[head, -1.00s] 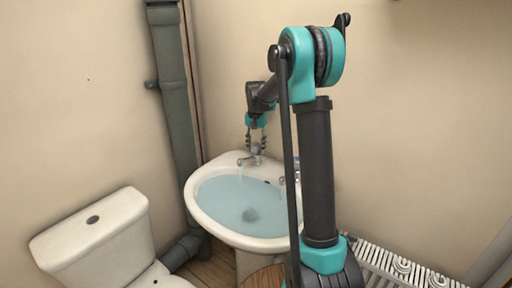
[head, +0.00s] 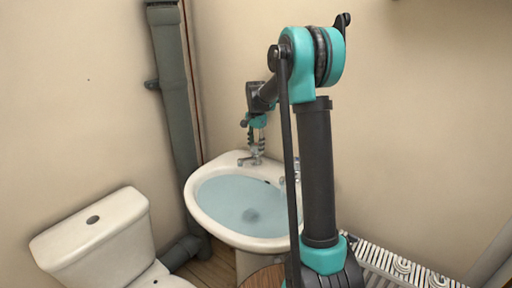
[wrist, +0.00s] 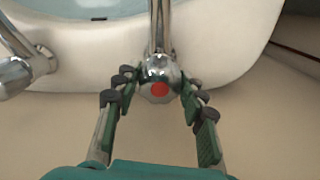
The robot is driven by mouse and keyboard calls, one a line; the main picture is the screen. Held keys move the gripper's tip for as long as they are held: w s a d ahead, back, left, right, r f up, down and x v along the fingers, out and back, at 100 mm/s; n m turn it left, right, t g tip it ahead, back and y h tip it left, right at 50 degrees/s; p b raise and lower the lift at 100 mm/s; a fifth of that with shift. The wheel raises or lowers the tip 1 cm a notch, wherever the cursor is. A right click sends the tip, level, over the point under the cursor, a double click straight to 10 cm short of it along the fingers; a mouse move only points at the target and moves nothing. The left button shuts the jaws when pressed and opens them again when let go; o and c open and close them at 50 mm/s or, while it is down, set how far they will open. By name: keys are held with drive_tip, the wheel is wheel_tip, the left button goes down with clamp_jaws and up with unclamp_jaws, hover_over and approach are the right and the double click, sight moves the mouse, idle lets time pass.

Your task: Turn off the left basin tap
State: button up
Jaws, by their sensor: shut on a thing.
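The left basin tap (head: 246,161) is chrome and stands on the back rim of the white basin (head: 194,205). In the wrist view the tap's round handle (wrist: 153,70) has a red dot on top and its spout points up in the picture. My gripper (wrist: 159,88) is shut on this handle, one finger on each side. In the head view my gripper (head: 257,147) reaches down onto the tap from above. No water stream shows under the left spout. The other tap (wrist: 20,65) is at the left in the wrist view; my arm partly hides it in the head view.
Bluish water (head: 240,203) stands in the basin. A white toilet (head: 95,235) is at the left, with a grey pipe (head: 175,110) behind it. A radiator (head: 400,268) is at the lower right. Walls close in behind the basin.

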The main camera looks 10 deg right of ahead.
sight(256, 144)
idle(0.3)
drive_tip(key=o, duration=1.2)
drive_tip(key=shift+c, duration=0.2)
drive_tip(key=shift+r, duration=0.1)
wheel_tip(256, 144, up, 12)
drive_tip(key=shift+s, duration=0.1)
